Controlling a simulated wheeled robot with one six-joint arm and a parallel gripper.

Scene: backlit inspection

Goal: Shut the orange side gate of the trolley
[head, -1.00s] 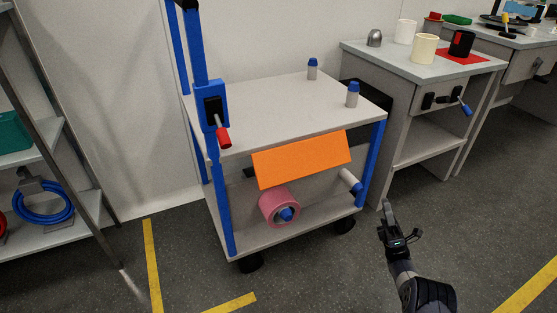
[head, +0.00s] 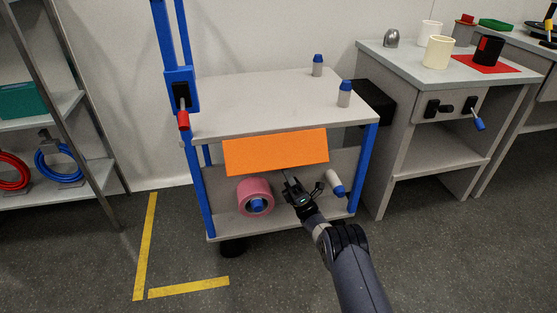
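The trolley (head: 265,104) has a pale top, blue posts and a lower shelf. Its orange side gate (head: 276,153) is a flat panel just below the front edge of the top. It appears to slant outward, and the space beneath it is open to view. My gripper (head: 290,183) is just below the gate's lower edge, right of its middle, in front of the lower opening. It looks empty. Whether it touches the gate, and how far its fingers are apart, I cannot tell.
A pink roll (head: 256,197) and a grey-blue cylinder (head: 336,184) are in the trolley's lower part, either side of my gripper. Two blue-capped bottles (head: 344,94) stand on top. A workbench (head: 430,75) is close on the right, a shelf rack (head: 50,118) on the left.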

